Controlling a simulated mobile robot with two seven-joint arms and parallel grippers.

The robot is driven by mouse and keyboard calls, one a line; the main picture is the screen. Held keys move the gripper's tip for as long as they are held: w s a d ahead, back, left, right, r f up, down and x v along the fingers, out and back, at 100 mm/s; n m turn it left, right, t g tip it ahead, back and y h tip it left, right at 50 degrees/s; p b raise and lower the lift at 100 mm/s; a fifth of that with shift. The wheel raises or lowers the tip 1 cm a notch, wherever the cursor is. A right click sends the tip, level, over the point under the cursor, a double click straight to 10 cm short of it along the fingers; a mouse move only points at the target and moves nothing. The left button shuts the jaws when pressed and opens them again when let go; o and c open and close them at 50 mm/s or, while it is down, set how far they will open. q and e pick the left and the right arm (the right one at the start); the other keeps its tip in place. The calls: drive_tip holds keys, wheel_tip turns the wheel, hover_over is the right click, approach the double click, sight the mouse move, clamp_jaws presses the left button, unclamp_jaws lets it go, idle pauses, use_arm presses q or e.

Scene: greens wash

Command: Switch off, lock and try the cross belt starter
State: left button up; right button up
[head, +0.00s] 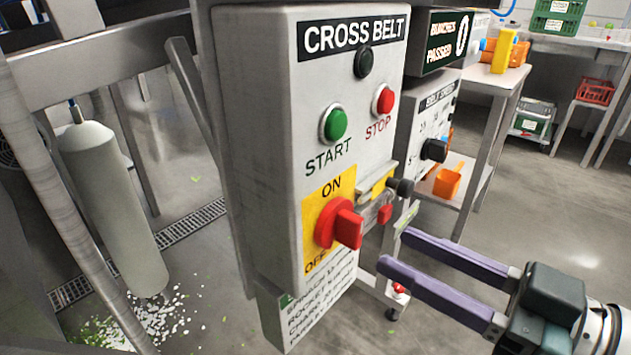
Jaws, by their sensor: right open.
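The cross belt starter (285,110) is a grey box labelled CROSS BELT in the middle of the head view. It has a dark round lamp (364,62), a green START button (334,123) and a red STOP button (383,100). Below them a red rotary switch (336,223) sits on a yellow plate marked ON at the top and OFF at the bottom; I cannot tell its exact setting. A small red block (385,214), perhaps a padlock, is at the box's right side. My right gripper (397,250), with purple fingers, is open and empty, right of and below the switch. My left gripper is not in view.
A belt speed box (425,130) with a black knob and a bunches-passed counter (440,45) stand just behind on the right. A printed list (320,303) hangs under the starter. A grey cylinder (115,210) stands left.

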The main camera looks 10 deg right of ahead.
sight(361, 228)
drive_tip(key=x, duration=0.6)
drive_tip(key=shift+w+d+b, duration=0.1)
drive_tip(key=shift+b, duration=0.25)
clamp_jaws()
